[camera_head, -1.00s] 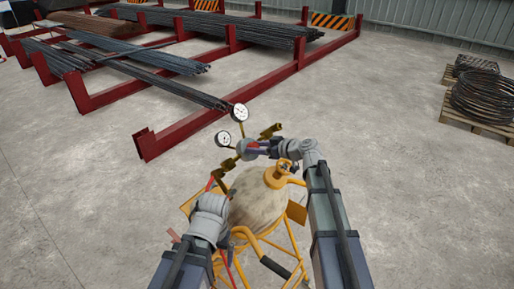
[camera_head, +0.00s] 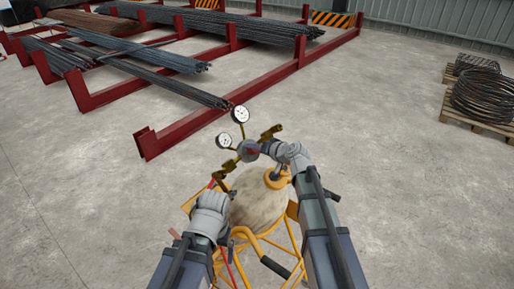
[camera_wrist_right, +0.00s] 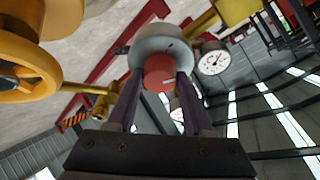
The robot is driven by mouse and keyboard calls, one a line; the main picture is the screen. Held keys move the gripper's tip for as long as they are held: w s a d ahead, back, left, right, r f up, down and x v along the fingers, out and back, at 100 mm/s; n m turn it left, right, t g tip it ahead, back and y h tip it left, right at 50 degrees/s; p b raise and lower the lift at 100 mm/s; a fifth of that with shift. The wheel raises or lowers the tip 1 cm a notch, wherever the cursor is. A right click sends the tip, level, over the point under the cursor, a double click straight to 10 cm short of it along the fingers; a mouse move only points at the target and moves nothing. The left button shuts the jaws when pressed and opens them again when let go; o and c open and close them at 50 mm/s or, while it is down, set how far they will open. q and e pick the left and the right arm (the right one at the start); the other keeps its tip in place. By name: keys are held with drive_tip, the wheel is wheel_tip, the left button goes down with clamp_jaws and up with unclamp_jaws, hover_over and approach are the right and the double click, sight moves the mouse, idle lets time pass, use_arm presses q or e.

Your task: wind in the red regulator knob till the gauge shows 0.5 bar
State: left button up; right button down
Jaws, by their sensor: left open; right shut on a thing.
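The red regulator knob (camera_wrist_right: 160,72) sits between the two fingers of my right gripper (camera_wrist_right: 160,82) in the right wrist view, in front of the round grey regulator body (camera_wrist_right: 165,45). My right gripper (camera_head: 258,151) is shut on it; in the head view the knob is mostly hidden. Two white gauges stand by the regulator, an upper one (camera_head: 240,114) and a lower one (camera_head: 224,140). One gauge (camera_wrist_right: 213,62) faces the right wrist camera; its scale is too small to read. My left gripper (camera_head: 216,222) is open beside the yellow frame, its fingers hardly visible.
A rounded beige cylinder (camera_head: 259,199) with a yellow collar stands in a yellow tubular frame (camera_head: 278,243) below the regulator. A dark red rack (camera_head: 185,134) with steel bars lies behind. Coiled rods (camera_head: 482,95) lie on a pallet at right. The surrounding concrete floor is clear.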

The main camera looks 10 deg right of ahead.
drive_tip(key=shift+m, duration=1)
drive_tip(key=shift+h+p, duration=0.3)
drive_tip(key=shift+h, duration=0.1)
drive_tip(key=shift+c, duration=1.5)
unclamp_jaws()
drive_tip(key=p+v, duration=0.4)
drive_tip(key=v, duration=0.4)
drive_tip(key=shift+w+f, duration=0.15)
